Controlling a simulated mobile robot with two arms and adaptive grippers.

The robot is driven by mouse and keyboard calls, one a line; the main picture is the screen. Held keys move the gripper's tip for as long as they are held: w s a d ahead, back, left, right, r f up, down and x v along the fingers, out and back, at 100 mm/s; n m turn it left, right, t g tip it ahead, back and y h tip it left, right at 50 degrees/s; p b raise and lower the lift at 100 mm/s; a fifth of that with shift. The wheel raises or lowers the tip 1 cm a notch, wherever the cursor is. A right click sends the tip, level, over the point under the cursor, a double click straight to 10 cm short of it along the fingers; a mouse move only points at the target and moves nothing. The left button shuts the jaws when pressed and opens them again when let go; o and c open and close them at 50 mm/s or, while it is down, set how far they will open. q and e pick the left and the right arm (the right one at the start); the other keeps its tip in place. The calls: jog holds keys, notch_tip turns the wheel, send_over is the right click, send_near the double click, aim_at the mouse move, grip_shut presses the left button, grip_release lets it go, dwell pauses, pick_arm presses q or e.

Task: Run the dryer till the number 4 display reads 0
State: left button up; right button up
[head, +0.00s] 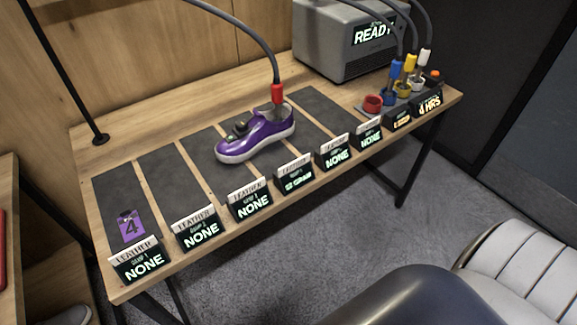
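The dryer (352,40) is a grey box at the back right of the wooden table, and its display (374,32) reads "READY". A dark hose ends in a red nozzle (277,93) that sits in the opening of a purple sneaker (257,137) with a pale sole. The sneaker lies across dark mats in the middle of the table. The fourth display from the left (296,181) seems to read "12 GRAMS" in small print. Neither of my grippers is in view.
Several other displays, such as the leftmost (142,262), read "NONE". A purple tag marked 4 (130,226) lies on the leftmost mat (121,197). Blue (395,69), yellow (409,63) and white (425,58) nozzles stand at coloured holders; the red holder (373,103) is empty.

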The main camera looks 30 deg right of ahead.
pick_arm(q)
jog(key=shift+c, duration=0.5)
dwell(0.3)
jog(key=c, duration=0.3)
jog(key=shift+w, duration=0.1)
